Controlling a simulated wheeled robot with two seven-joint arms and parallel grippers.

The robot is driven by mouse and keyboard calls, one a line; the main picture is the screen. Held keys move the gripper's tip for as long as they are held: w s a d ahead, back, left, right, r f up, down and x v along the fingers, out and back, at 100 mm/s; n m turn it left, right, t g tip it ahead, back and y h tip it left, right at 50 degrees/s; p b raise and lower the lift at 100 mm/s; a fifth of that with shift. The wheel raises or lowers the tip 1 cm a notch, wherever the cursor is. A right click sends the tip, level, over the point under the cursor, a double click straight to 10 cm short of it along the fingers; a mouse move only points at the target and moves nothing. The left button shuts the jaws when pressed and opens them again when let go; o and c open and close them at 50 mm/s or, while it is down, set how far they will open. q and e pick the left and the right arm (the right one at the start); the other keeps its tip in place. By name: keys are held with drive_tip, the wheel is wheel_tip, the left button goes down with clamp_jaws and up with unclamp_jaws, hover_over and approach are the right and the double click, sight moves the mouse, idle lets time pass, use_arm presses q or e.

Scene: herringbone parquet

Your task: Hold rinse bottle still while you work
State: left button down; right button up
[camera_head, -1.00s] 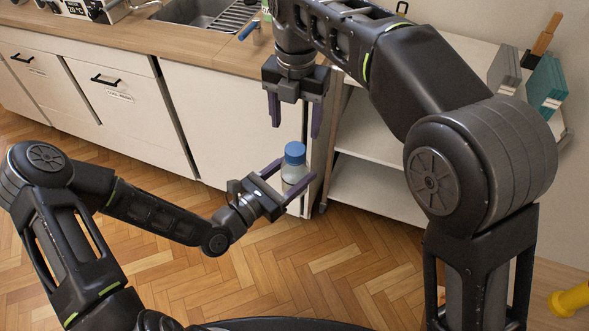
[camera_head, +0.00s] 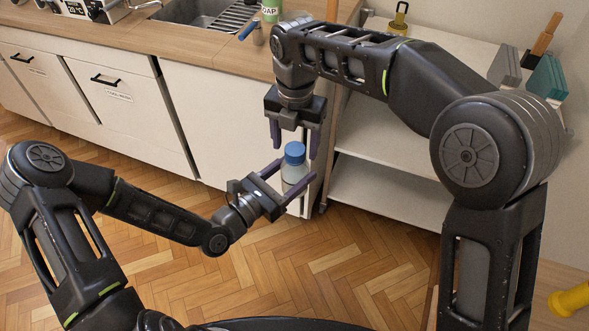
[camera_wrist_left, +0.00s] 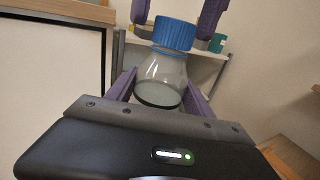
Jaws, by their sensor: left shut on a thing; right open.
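The rinse bottle is a clear bottle (camera_head: 292,174) with a blue cap, held upright in the air in front of the white cabinet. My left gripper (camera_head: 293,187) is shut on it, with purple fingers on either side of its body. In the left wrist view the bottle (camera_wrist_left: 160,78) stands between the fingers, with a dark line low in the glass. My right gripper (camera_head: 295,136) is open and empty, pointing down just above the blue cap. Its fingertips also show at the top of the left wrist view, on either side of the cap.
A wooden counter (camera_head: 135,38) with a sink (camera_head: 205,14) and a green soap bottle (camera_head: 270,10) lies behind. A white shelf unit (camera_head: 385,145) stands right of the cabinet. A yellow object (camera_head: 570,300) is at the lower right. The parquet floor in front is clear.

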drive_tip(key=shift+f, duration=0.65)
drive_tip(key=shift+c, duration=0.3)
